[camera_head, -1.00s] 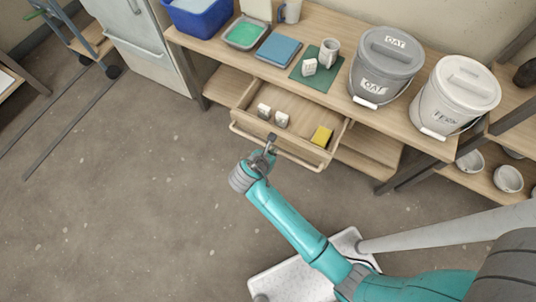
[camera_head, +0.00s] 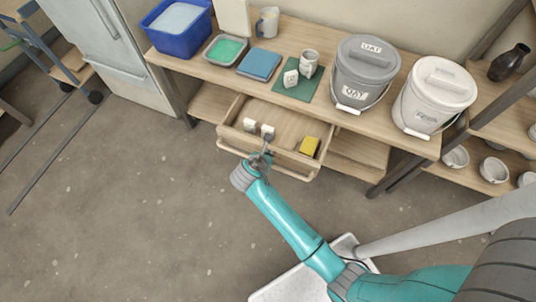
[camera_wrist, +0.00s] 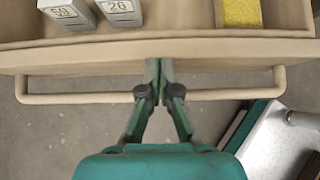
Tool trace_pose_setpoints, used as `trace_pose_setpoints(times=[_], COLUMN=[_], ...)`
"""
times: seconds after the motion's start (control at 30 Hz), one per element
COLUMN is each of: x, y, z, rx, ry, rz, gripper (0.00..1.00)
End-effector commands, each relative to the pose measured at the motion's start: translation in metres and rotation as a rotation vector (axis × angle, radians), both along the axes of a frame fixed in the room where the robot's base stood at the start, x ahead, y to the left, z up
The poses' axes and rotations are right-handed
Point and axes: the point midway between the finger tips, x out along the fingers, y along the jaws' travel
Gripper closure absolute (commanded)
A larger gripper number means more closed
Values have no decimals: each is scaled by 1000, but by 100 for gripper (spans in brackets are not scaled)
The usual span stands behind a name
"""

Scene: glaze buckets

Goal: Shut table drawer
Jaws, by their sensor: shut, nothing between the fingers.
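The table drawer (camera_head: 285,120) is pulled out from under the wooden table (camera_head: 225,82). Its front panel (camera_wrist: 80,56) and bar handle (camera_wrist: 70,98) run across the wrist view. My gripper (camera_wrist: 160,66) is shut and empty. In the head view it is at the middle of the drawer front (camera_head: 264,150). In the wrist view its tips overlap the front panel, above the handle bar; whether they touch it is hard to tell.
A rack with bowls (camera_head: 494,169) stands at right.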

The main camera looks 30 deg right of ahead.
Motion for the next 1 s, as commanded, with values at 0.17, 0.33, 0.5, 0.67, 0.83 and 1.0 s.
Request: trace_pose_setpoints(times=[0.17,0.33,0.5,0.67,0.83,1.0], x=[10,29,53,74,90,100], y=[-14,-41,-74,-102,-125,-139], z=[1,1,1,1,0,0], rx=[0,1,2,1,0,0], ry=[-2,-3,-2,-1,0,0], rz=[-4,-6,-6,-4,-3,-1], gripper=[100,100,100,100,100,100])
